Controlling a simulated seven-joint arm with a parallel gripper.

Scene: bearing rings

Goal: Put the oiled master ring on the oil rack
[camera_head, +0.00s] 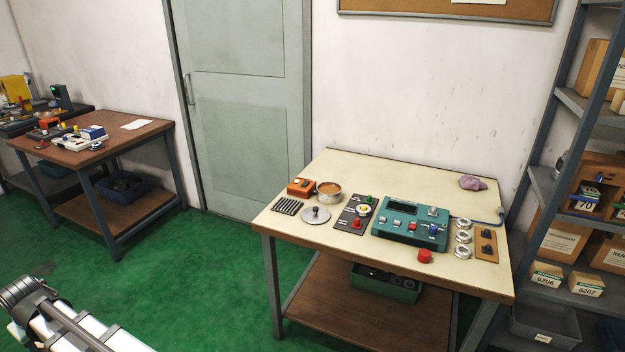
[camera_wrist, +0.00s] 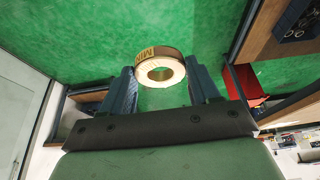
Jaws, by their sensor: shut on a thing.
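My gripper (camera_wrist: 165,85) shows in the wrist view, its two dark fingers shut on a ring (camera_wrist: 160,69). The ring is pale metal with a tan band bearing dark letters, only partly readable. It is held above the green floor, clear of any table; whether it is oiled I cannot tell. In the head view a dark ribbed rack (camera_head: 287,206), which looks like the oil rack, lies at the left front of the cream-topped table (camera_head: 345,166).
An orange box (camera_head: 301,187) stands close behind the rack. A teal instrument (camera_head: 410,222), a dark button panel (camera_head: 355,212), and silver rings (camera_head: 463,237) occupy the table's middle and right. Another workbench (camera_head: 155,131) is at left, shelves (camera_head: 570,200) at right. The floor between is clear.

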